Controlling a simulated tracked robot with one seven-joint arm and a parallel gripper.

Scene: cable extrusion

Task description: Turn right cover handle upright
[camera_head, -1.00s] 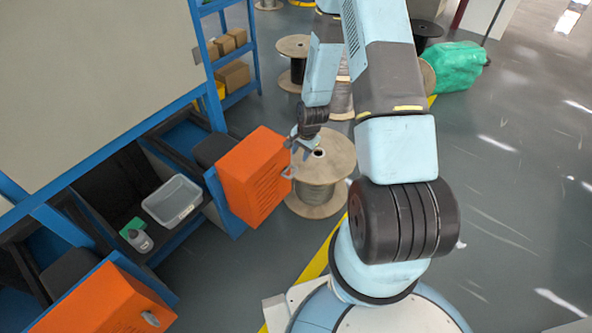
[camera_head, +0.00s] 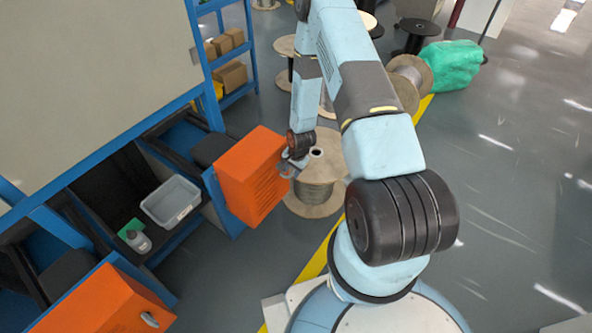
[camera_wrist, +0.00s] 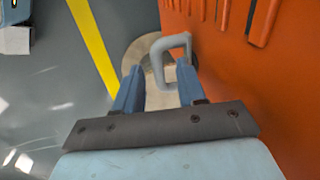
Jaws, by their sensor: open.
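The right orange cover (camera_head: 252,178) stands at the middle left in the head view, and its orange slotted face (camera_wrist: 262,100) fills the right of the wrist view. Its grey loop handle (camera_wrist: 178,41) sticks out from that face in the wrist view. My gripper (camera_wrist: 158,78) is open, with one blue finger on each side of the handle's lower part as seen from the wrist. I cannot tell whether the fingers touch it. In the head view my gripper (camera_head: 291,166) is beside the cover's right side, and the handle is hard to make out there.
A left orange cover (camera_head: 100,303) with a grey handle (camera_head: 150,320) is at the lower left. A grey bin (camera_head: 172,201) and a small bottle (camera_head: 138,241) sit between the covers. A cable spool (camera_head: 317,190) stands close behind my gripper.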

